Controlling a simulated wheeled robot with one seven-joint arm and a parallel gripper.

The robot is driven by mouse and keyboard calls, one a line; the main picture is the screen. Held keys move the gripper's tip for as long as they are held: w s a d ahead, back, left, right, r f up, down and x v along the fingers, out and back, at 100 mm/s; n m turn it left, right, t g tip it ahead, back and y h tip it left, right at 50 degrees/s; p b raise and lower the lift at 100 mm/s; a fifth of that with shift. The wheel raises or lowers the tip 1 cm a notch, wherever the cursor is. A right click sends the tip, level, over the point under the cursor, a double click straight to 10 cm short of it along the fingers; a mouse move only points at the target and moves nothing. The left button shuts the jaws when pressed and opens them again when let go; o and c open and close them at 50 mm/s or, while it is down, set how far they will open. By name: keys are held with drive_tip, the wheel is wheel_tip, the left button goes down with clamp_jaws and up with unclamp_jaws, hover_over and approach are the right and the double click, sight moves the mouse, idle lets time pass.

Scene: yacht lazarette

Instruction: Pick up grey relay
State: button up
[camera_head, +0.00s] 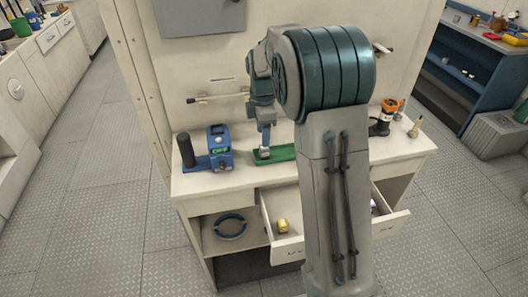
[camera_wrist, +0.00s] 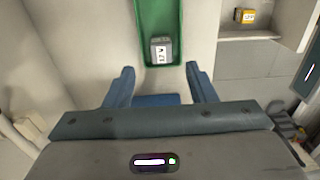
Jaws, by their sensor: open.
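The grey relay (camera_wrist: 161,50) is a small grey block with a white, dark-marked label. It lies in the end of a long green tray (camera_wrist: 144,22) on the workbench, seen in the wrist view. My gripper (camera_wrist: 160,68) is open, its two blue fingers spread apart. In the picture the relay appears just beyond the fingertips and roughly centred between them; it is not held. In the head view my gripper hangs over the left end of the green tray (camera_head: 286,152), where a small grey block, likely the relay (camera_head: 264,153), shows.
A blue device (camera_head: 219,146) with a black cylinder (camera_head: 186,150) stands left of the tray. An orange-and-black tool (camera_head: 386,116) stands at the bench's right. Below, an open drawer (camera_head: 288,247) holds a yellow block (camera_head: 283,226); a dark ring (camera_head: 231,226) lies on the shelf.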

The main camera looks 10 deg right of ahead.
sight(264, 152)
wheel_tip(264, 152, down, 5)
drive_tip(key=shift+s+d+f+p, duration=0.1)
drive_tip(key=shift+d+p, duration=0.05)
drive_tip(key=shift+p, duration=0.35)
drive_tip(key=c, duration=1.1)
drive_tip(key=shift+o, duration=0.2)
